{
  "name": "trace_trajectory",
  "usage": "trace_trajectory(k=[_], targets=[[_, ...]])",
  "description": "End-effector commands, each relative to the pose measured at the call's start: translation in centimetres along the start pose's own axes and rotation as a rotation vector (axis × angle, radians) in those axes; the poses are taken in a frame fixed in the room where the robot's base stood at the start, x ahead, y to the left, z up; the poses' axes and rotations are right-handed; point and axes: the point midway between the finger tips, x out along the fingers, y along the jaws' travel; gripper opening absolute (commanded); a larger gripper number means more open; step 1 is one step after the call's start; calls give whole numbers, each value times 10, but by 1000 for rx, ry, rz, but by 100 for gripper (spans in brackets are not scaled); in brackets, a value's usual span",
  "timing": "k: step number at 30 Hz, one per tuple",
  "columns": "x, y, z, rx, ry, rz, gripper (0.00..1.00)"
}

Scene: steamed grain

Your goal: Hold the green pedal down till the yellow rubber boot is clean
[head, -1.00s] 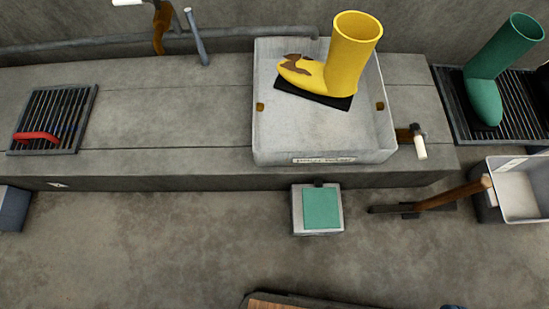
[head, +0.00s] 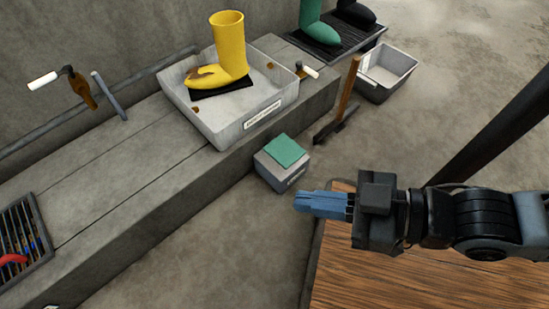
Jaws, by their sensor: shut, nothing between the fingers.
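The yellow rubber boot (head: 229,50) stands upright on a black pad in the pale basin (head: 213,128) on the concrete ledge. A brown dirt patch shows on its foot. The green pedal (head: 285,151) tops a small grey box on the floor in front of the ledge; nothing touches it. My gripper (head: 297,202) is shut and empty, its blue fingers pointing left. In the picture it is just below and right of the pedal box, apart from the pedal.
A tool with a wooden handle (head: 348,88) stands right of the pedal. A grey bin (head: 386,72), a green boot (head: 311,22) and a black boot are at the back. A wooden board (head: 430,275) lies under my arm. A lever with a white handle (head: 43,81) is on the left wall.

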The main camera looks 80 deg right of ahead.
Motion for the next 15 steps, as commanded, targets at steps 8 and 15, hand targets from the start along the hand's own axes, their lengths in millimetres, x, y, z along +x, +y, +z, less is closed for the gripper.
trace_trajectory(k=[8,15], targets=[[0,0,0,-1,0,0,0],[21,11,30,-119,-89,61,0]])
